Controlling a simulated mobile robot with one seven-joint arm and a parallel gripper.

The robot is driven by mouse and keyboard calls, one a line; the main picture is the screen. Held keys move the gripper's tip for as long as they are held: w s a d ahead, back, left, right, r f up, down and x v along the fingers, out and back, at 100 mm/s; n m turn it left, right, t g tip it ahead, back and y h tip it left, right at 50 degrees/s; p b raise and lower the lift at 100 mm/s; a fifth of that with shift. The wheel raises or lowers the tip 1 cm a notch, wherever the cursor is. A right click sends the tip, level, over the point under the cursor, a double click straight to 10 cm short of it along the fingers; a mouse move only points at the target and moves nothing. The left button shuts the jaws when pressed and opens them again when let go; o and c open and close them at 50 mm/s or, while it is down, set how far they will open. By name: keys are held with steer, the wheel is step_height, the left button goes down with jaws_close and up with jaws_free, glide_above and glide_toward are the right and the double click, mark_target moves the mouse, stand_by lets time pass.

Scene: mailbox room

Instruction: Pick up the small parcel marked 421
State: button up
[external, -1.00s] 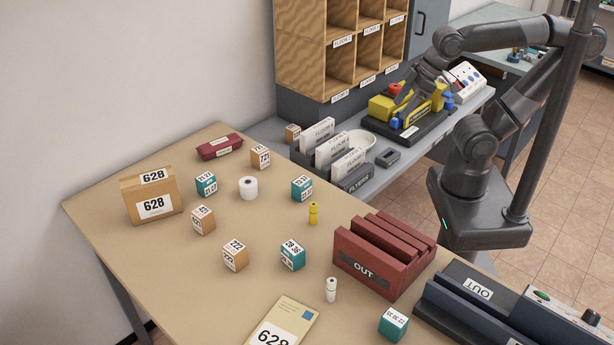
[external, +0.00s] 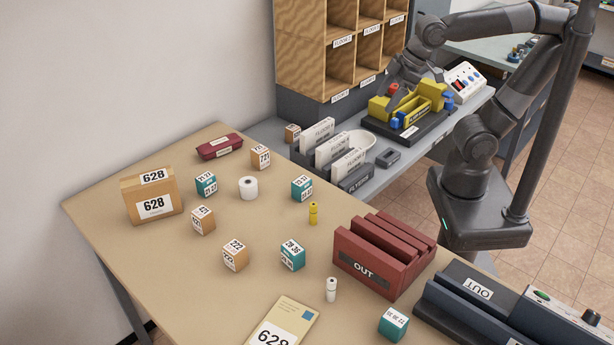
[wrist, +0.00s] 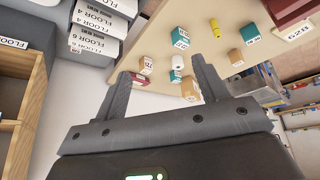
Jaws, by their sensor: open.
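Several small brown cube parcels with white number labels stand on the tan table. One is near the left-middle (external: 203,220), one is nearer the front (external: 235,255), one is toward the back (external: 260,156), and one is on the grey counter (external: 293,133). The labels are too small to tell surely which reads 421. My gripper (external: 394,92) is by the yellow device on the counter, well right of the table parcels. In the wrist view my gripper (wrist: 160,67) is open and empty, with parcels beyond its fingers.
Teal cubes (external: 293,255), a white roll (external: 248,188) and a yellow bottle (external: 313,213) stand among the parcels. The big 628 box (external: 153,198) is at left. The red OUT rack (external: 370,262), folder holder (external: 340,172) and wooden pigeonholes (external: 300,50) are obstacles.

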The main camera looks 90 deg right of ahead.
steer(key=w+a+r+n, duration=0.2)
steer(key=w+a+r, duration=0.1)
steer(key=w, duration=0.9)
steer(key=n+g+y, duration=0.2)
steer(key=n+y, duration=0.1)
steer(key=n, duration=0.3)
glide_above(202, 212)
steer(key=s+d, duration=0.2)
step_height(202, 212, down, 19)
steer(key=shift+n, duration=0.3)
steer(key=x, duration=0.5)
steer(key=shift+d+f, duration=0.1)
steer(key=shift+f, duration=0.15)
steer(key=shift+s+x, duration=0.25)
steer(key=shift+x, duration=1.1)
steer(key=shift+s+x, duration=0.2)
steer(key=shift+x, duration=1.15)
steer(key=shift+d+f, duration=0.15)
steer(key=shift+f, duration=0.05)
steer(key=shift+c, duration=0.3)
steer(key=c, duration=1)
